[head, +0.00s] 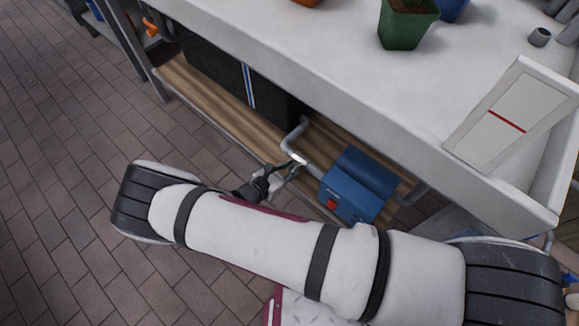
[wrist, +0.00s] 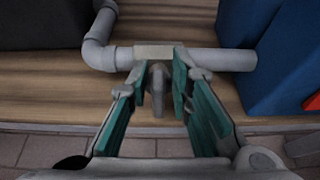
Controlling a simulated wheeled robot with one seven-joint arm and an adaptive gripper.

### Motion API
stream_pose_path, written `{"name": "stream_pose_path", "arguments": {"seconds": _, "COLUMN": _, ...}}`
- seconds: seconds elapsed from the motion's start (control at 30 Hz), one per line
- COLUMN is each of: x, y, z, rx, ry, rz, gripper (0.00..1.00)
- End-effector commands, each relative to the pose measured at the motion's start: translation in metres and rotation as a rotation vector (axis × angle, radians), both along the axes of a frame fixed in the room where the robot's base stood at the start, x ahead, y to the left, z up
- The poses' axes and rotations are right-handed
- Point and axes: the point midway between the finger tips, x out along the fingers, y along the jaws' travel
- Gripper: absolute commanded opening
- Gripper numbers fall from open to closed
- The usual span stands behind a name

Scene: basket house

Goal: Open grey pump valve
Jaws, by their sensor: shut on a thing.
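The grey pump valve (wrist: 158,82) sits on a grey pipe (wrist: 222,59) that runs into the blue pump (head: 358,184). In the wrist view its handle points toward me and stands between my two green-padded fingers. My gripper (wrist: 161,88) is shut on the valve handle, with one finger on each side of it. In the head view my gripper (head: 287,170) reaches under the table to the pipe just left of the pump. My arm's white links cover the lower part of that view, and the valve itself is small and partly hidden by the fingers there.
A black box (head: 235,80) stands on the wooden shelf (head: 190,83) to the left of the pipe. The white table (head: 300,38) overhangs the shelf, with a green pot (head: 408,25) on top. The brick floor (head: 70,150) to the left is clear.

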Motion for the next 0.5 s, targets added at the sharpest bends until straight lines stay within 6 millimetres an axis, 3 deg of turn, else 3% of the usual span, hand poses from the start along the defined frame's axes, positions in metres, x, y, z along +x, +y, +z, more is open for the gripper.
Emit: {"name": "stream_pose_path", "arguments": {"seconds": 0.5, "x": 0.0069, "y": 0.0089, "z": -0.0040, "rx": -0.187, "ry": 0.152, "rz": 0.001, "gripper": 0.00}}
